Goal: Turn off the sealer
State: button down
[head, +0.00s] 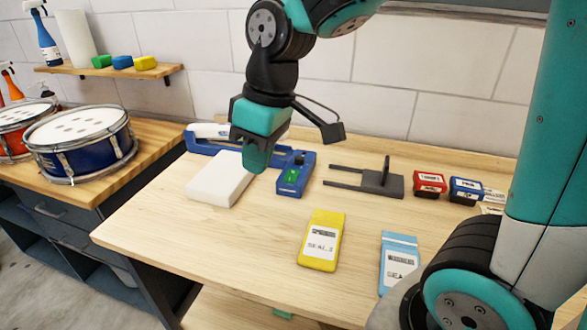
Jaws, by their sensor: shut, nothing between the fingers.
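The sealer (201,147) is a long blue device with a white upper arm, lying near the back of the wooden bench. A blue box at its right end (296,160) carries a small green patch (292,177), which looks like a switch; I cannot tell its position. My gripper (256,158) is shut and empty, pointing down. In the picture it is just left of the blue box and overlaps the right edge of a white block (217,178). It hides part of the sealer's middle. I see no clear contact with the switch.
A dark grey fork-shaped tool (380,183) lies right of the sealer. Small red (430,184) and blue (466,190) boxes stand beyond it. Yellow (322,240) and light-blue (399,263) packets lie in front. Drums (80,140) stand left. The bench's front left is clear.

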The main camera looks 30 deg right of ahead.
jog(key=w+d+f+h+b, duration=0.15)
jog(key=w+d+f, duration=0.25)
jog(key=w+d, duration=0.7)
jog(key=h, duration=0.2)
send_over(294, 172)
jog(key=s+a, duration=0.1)
jog(key=a, duration=0.1)
notch_tip(294, 172, down, 5)
jog(key=shift+s+d+r, duration=0.1)
jog(key=shift+d+r, duration=0.05)
jog(key=shift+d, duration=0.1)
jog(key=f+p, duration=0.1)
jog(key=f, duration=0.3)
jog(key=f+p, duration=0.1)
jog(key=f, duration=0.4)
jog(key=w+d+f, duration=0.1)
jog(key=f, duration=0.4)
jog(key=shift+d+p, duration=0.1)
jog(key=shift+p, duration=0.3)
